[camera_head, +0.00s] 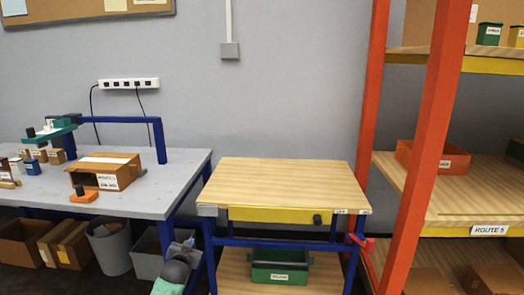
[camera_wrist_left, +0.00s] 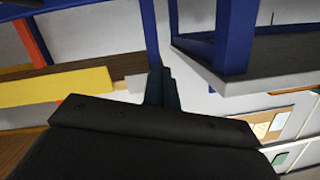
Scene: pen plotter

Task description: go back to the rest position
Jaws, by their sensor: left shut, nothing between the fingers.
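My left gripper (camera_head: 187,243) shows at the bottom of the head view, low beside the right end of the grey workbench. Part of my left arm shows below it. In the left wrist view the fingers of the left gripper (camera_wrist_left: 163,88) are together, with nothing held between them. The dark gripper body fills the lower middle of that view. My right gripper is in neither view.
The grey workbench (camera_head: 150,191) carries an open cardboard box (camera_head: 122,177). A wooden-topped cart (camera_head: 280,182) stands right of my left gripper, with a green bin (camera_head: 280,269) on its lower shelf. An orange-framed rack (camera_head: 428,150) stands at right. A grey bin (camera_head: 147,262) is under the bench.

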